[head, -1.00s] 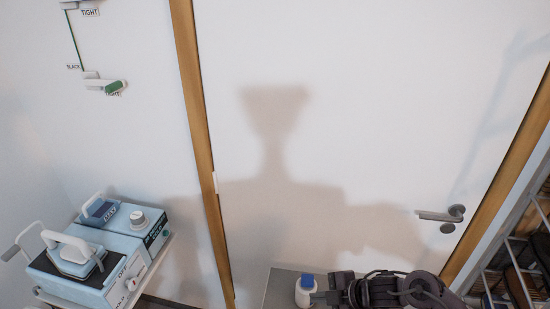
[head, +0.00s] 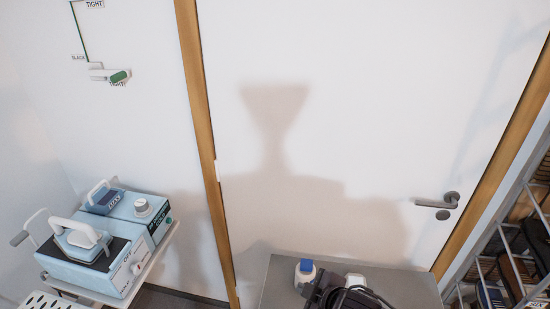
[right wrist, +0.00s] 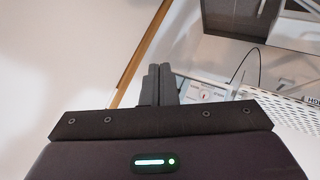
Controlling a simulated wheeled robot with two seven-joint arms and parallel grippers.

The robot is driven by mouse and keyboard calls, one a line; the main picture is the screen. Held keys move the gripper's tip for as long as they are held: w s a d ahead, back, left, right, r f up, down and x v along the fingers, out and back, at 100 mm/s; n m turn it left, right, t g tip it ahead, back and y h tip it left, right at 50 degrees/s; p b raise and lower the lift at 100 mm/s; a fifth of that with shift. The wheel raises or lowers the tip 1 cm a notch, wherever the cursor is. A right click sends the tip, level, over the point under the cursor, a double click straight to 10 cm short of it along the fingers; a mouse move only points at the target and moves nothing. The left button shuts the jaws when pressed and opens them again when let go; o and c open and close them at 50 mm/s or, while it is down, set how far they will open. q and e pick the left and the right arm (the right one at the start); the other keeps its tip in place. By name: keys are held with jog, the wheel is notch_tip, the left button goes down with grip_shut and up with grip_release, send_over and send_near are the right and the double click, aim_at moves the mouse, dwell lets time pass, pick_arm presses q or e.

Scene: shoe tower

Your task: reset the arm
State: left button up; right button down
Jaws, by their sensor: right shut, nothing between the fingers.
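My right gripper (right wrist: 158,84) shows in the right wrist view with its two dark fingers pressed together and nothing between them. In the head view the dark right arm and gripper (head: 335,296) show at the bottom edge, in front of a grey table; the fingertips cannot be made out there. My left gripper is in neither view.
The grey table (head: 400,285) carries a white bottle with a blue cap (head: 305,271), close to my right arm. A closed white door with a handle (head: 438,202) stands behind. A light-blue machine (head: 95,270) is at left, a wire shoe rack (head: 510,260) at right.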

jog(key=s+d+r+m+g+h, duration=0.2)
jog(key=s+d+m+g+h, duration=0.3)
jog(key=s+d+m, duration=0.9)
jog(key=s+a+f+n+b, duration=0.1)
jog(key=s+f+b, duration=0.1)
jog(key=f, duration=1.6)
jog(key=s+a+f+n+b, duration=0.1)
jog(key=s+f+b, duration=0.15)
jog(key=f, duration=1.55)
jog(key=s+d+f+g+b, duration=0.1)
jog(key=s+d+f, duration=0.1)
jog(key=s+f, duration=0.7)
jog(key=s+d+f+g+b, duration=0.1)
jog(key=s+d+f+b, duration=0.1)
jog(key=s+f, duration=0.7)
jog(key=shift+f, duration=0.75)
